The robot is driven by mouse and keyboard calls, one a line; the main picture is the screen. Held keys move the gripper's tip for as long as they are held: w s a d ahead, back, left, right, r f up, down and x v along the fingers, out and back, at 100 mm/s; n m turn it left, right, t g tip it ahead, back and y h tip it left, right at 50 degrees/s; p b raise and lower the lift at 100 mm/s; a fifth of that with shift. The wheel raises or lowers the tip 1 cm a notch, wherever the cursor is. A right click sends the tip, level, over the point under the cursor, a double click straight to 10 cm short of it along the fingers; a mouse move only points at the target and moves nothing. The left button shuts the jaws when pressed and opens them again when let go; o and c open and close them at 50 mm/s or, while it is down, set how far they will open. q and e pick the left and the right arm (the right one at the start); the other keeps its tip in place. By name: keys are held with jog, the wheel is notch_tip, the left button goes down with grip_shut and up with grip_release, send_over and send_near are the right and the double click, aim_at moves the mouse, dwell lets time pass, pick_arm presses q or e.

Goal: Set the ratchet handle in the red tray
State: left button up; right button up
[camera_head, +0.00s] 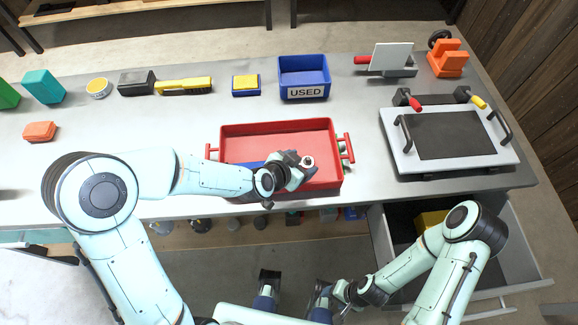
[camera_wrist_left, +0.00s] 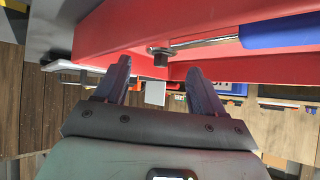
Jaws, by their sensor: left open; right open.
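The red tray (camera_head: 275,128) lies on the grey worktop, with a bar handle at each short end. The ratchet handle, with a blue grip (camera_wrist_left: 280,34), a bright metal shaft and a dark head, lies inside the tray in the left wrist view. Part of its blue grip also shows in the head view (camera_head: 250,164), and my left arm hides the rest. My left gripper (camera_wrist_left: 160,78) is open, with nothing between its fingers, at the tray's front right part (camera_head: 305,168). My right gripper (camera_head: 320,294) is open and low in front of the bench, away from the tray.
A blue bin marked USED (camera_head: 304,92) stands behind the tray. A yellow-topped blue box (camera_head: 246,85) and a yellow brush (camera_head: 184,86) are left of it. A grey panel with handles (camera_head: 450,138) lies right. An open drawer (camera_head: 520,272) juts out below.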

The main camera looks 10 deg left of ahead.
pick_arm(q)
jog(key=v, duration=0.7)
jog(key=shift+s+a+r, duration=0.15)
jog(key=shift+s+r, duration=0.1)
jog(key=shift+s, duration=0.05)
pick_arm(e)
jog(key=shift+f, duration=0.1)
